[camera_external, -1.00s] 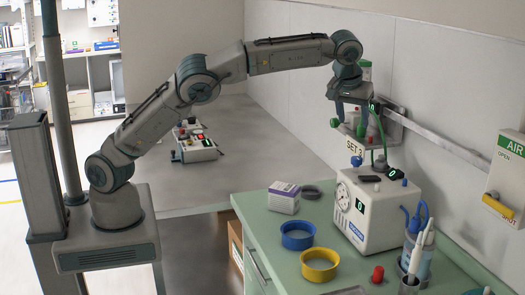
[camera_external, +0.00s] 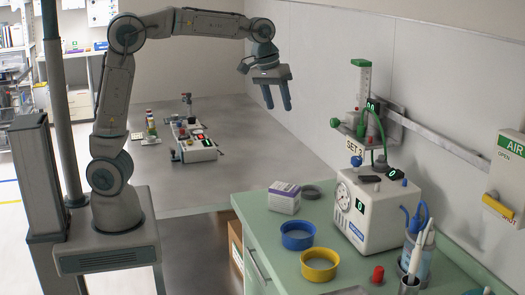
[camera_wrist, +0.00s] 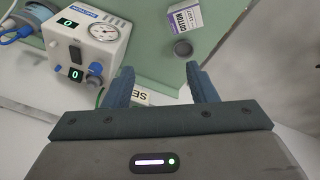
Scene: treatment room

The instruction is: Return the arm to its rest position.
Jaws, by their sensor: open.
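My gripper (camera_external: 277,97) hangs from the raised arm above the grey table (camera_external: 255,115), with its two blue fingers pointing down. The fingers are apart and nothing is between them. In the wrist view my gripper (camera_wrist: 162,85) also shows spread, empty fingers. The arm stands up from its base, with its upper link near vertical and its forearm reaching right. No part of the gripper touches anything.
A green cabinet top (camera_external: 255,210) carries a white gauge device (camera_external: 375,215), a blue ring (camera_external: 297,235), a yellow ring (camera_external: 319,264) and a small box (camera_external: 284,197). A control box (camera_external: 195,149) sits on the grey table. A wall rail (camera_external: 430,137) runs behind the device.

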